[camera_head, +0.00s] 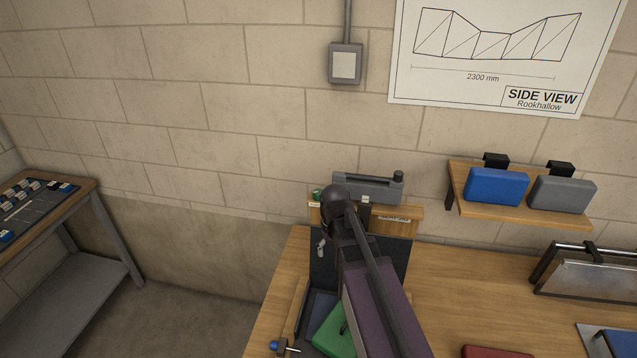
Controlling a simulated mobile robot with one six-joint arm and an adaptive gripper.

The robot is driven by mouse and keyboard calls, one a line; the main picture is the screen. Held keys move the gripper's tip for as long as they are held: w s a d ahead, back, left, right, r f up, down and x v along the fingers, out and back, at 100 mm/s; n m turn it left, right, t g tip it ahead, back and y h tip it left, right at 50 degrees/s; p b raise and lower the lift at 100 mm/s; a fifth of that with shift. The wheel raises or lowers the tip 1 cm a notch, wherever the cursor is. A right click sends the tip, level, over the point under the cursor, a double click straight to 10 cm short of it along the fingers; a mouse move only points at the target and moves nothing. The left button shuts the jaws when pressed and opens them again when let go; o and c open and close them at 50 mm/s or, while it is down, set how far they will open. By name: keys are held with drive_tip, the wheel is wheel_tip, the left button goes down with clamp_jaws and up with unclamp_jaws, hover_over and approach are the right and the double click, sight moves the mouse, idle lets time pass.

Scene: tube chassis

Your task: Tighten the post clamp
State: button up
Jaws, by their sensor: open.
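I cannot clearly pick out the post clamp. A small grey lever-like piece (321,247) shows against a dark upright panel (325,266) on the wooden bench (465,285). A blue-ended knob with a thin metal rod (277,346) is at the bench's left front edge. My dark arm runs up from the bottom to a rounded joint in the middle of the view and covers part of the panel. I cannot make out my gripper's fingers.
A grey box-like device (372,187) stands behind the panel against the block wall. A shelf (519,207) holds blue and grey pads. A side table (82,205) stands left, with open floor between.

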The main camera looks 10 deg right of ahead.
sight(319, 192)
drive_tip(key=w+r+n+p, duration=0.3)
drive_tip(key=w+r+p, duration=1.3)
drive_tip(key=w, duration=0.5)
drive_tip(key=shift+w+r, duration=0.2)
drive_tip(key=shift+r, duration=0.6)
drive_tip(key=shift+f, duration=0.15)
wheel_tip(319, 192, down, 14)
drive_tip(key=b, duration=1.3)
drive_tip(key=shift+r+b, duration=0.2)
drive_tip(key=shift+b, duration=0.1)
